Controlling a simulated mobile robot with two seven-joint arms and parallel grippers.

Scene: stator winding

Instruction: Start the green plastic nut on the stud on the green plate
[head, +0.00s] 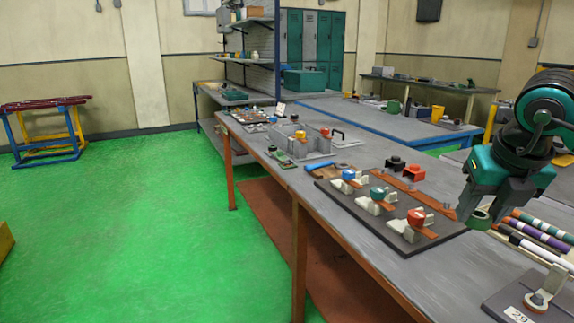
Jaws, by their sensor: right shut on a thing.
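My right gripper (487,207) hangs at the right, pointing down over the near part of the bench. It is shut on a small green round piece (480,217), which looks like the green nut. The fingers partly cover it. The nut is held just off the right edge of a dark board (433,243). I cannot make out the stud. A small flat green piece (284,161) lies farther back on the bench, but I cannot tell whether it is the green plate. My left gripper is not in view.
The dark board carries pale fixtures with blue (348,175), teal (378,194) and red (416,217) tops. Striped rods (540,232) lie right of the gripper. A labelled dark plate with an upright metal piece (540,297) is at lower right. A grey divided tray (300,138) stands farther back.

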